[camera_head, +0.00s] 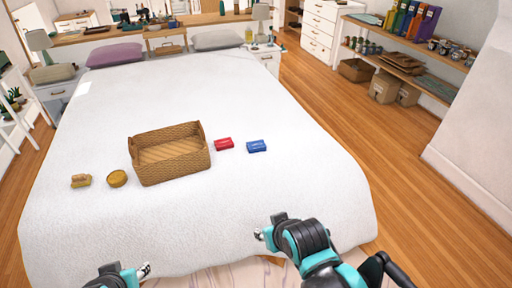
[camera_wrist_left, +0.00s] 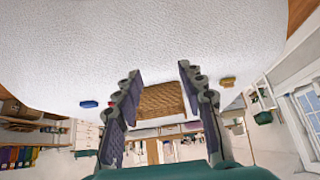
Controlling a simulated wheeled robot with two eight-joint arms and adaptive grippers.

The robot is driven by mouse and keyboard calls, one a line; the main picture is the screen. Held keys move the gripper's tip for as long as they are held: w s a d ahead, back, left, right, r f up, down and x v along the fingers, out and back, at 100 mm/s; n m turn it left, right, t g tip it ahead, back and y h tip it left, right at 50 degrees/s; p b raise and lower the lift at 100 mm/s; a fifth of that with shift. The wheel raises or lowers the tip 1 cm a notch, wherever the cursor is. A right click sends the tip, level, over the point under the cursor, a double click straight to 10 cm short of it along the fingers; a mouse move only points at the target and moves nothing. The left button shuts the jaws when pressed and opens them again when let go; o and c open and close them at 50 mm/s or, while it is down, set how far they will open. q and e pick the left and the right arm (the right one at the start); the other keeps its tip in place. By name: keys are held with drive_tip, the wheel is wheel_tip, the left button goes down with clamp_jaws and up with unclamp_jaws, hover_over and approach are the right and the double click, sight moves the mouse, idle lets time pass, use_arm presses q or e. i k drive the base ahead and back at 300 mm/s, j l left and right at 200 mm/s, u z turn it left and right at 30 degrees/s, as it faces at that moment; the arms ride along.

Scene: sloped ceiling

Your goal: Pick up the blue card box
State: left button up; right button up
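The blue card box (camera_head: 257,146) lies flat on the white bed, right of the red card box (camera_head: 224,144) and apart from it. In the left wrist view, which looks upside down, the blue card box (camera_wrist_left: 89,104) is left of the fingers. My left gripper (camera_wrist_left: 160,78) is open and empty, its two fingers spread apart. In the head view, my left gripper (camera_head: 126,270) is at the bottom left, over the bed's near edge. My right gripper (camera_head: 266,229) is at the bottom centre, nearer than the blue box and clear of it; its finger opening is hard to make out.
A wicker basket (camera_head: 170,156) stands on the bed left of the red box. The bed right of the blue box is bare. Shelves (camera_head: 410,60) stand at the right wall.

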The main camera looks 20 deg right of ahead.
sight(253, 146)
drive_tip(key=i+l+z, duration=0.2)
drive_tip(key=i+z, duration=0.55)
drive_tip(key=i, duration=0.2)
drive_tip(key=i+z, duration=0.4)
drive_tip(key=i+j, duration=0.05)
drive_tip(key=i, duration=0.05)
